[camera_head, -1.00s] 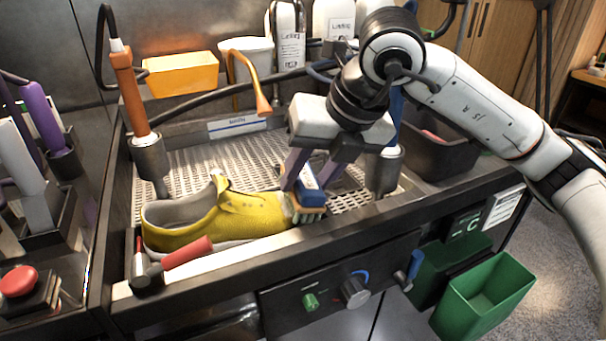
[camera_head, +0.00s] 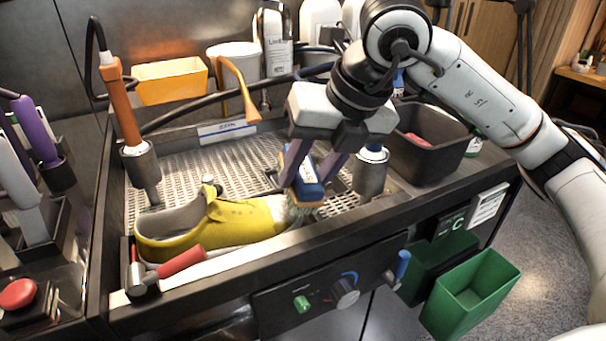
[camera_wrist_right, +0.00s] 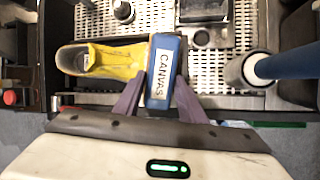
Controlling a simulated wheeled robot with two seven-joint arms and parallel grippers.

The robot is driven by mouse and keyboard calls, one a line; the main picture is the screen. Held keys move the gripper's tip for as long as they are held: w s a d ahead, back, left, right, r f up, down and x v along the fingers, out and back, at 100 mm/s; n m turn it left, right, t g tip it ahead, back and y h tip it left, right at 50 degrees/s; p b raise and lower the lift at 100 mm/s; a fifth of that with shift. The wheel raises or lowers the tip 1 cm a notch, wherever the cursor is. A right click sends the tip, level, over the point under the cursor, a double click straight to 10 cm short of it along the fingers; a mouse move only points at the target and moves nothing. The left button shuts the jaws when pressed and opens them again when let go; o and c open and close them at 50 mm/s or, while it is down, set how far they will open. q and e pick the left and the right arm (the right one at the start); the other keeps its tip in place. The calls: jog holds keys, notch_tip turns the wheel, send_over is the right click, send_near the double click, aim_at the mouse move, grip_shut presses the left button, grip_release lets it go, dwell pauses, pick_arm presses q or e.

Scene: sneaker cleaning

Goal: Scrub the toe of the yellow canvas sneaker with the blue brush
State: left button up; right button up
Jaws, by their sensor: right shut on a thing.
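The yellow canvas sneaker (camera_head: 225,222) lies on the perforated tray at the front of the sink, its toe pointing right. It also shows in the right wrist view (camera_wrist_right: 112,62). My right gripper (camera_head: 308,182) is shut on the blue brush (camera_head: 309,188), with one purple finger on each side of it. In the right wrist view the brush (camera_wrist_right: 166,88) carries a label reading CANVAS. The bristles are down at the sneaker's toe and appear to touch it; the exact contact is partly hidden by the brush. My left gripper is not in view.
A red-handled tool (camera_head: 180,263) lies at the sink's front left edge. An orange-handled tool (camera_head: 125,105) stands in a holder at left. A dark bin (camera_head: 428,150) and a metal cup (camera_head: 371,172) are at right.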

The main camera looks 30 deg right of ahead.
aim_at(314, 172)
jog(key=shift+w+d+r+p, duration=0.15)
jog(key=shift+r+p, duration=0.1)
jog(key=shift+r, duration=0.35)
jog(key=shift+d+r+p, duration=0.15)
jog(key=shift+r+p, duration=0.05)
jog(key=shift+r, duration=0.35)
jog(key=shift+d+r+p, duration=0.2)
jog(key=shift+r+p, duration=0.3)
jog(key=shift+r, duration=0.25)
jog(key=shift+d+r+p, duration=0.15)
jog(key=shift+r+p, duration=0.3)
jog(key=shift+r, duration=0.25)
